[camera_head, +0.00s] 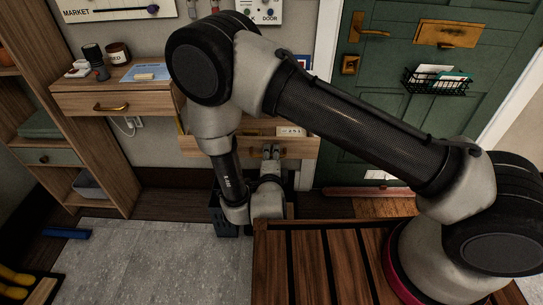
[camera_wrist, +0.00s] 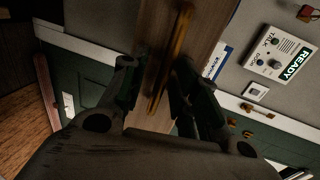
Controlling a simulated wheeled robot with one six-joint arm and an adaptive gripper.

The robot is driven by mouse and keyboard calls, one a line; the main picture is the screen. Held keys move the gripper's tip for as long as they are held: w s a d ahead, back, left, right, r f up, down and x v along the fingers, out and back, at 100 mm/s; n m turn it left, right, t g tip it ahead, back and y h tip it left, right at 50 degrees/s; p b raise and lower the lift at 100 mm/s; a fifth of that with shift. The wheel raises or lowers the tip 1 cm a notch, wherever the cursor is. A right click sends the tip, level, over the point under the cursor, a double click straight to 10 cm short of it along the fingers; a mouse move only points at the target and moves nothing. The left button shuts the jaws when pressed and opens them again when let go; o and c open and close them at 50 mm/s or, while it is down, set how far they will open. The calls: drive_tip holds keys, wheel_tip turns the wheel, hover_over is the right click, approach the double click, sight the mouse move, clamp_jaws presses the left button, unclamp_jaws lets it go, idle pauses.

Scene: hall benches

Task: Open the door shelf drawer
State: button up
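The door shelf drawer has a wooden front (camera_head: 300,148) and sits left of the green door, largely behind my arm. In the wrist view its wooden front (camera_wrist: 153,40) fills the upper middle, with a long brass bar handle (camera_wrist: 178,40) running across it. My gripper (camera_head: 270,153) is at the drawer front. In the wrist view my gripper (camera_wrist: 156,70) is open, one finger on each side of the handle. The right finger looks close to the bar; I cannot tell whether it touches. My arm hides how far out the drawer is.
Another wooden drawer (camera_head: 118,101) with a brass handle is at the left, with a jar (camera_head: 118,53) and small items above it. The green door (camera_head: 400,70) carries a wire basket (camera_head: 437,82). A slatted bench (camera_head: 310,265) is in front. Grey floor (camera_head: 150,260) lies open left of it.

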drive_tip(key=o, duration=1.1)
drive_tip(key=r, duration=0.7)
drive_tip(key=shift+w+r, duration=0.15)
drive_tip(key=shift+w, duration=0.15)
drive_tip(key=r, duration=0.1)
drive_tip(key=s+r, duration=0.1)
drive_tip(key=shift+r, duration=0.35)
drive_tip(key=c, duration=0.3)
drive_tip(key=shift+w, duration=0.2)
drive_tip(key=c, duration=0.5)
drive_tip(key=shift+r, duration=0.1)
drive_tip(key=c, duration=0.3)
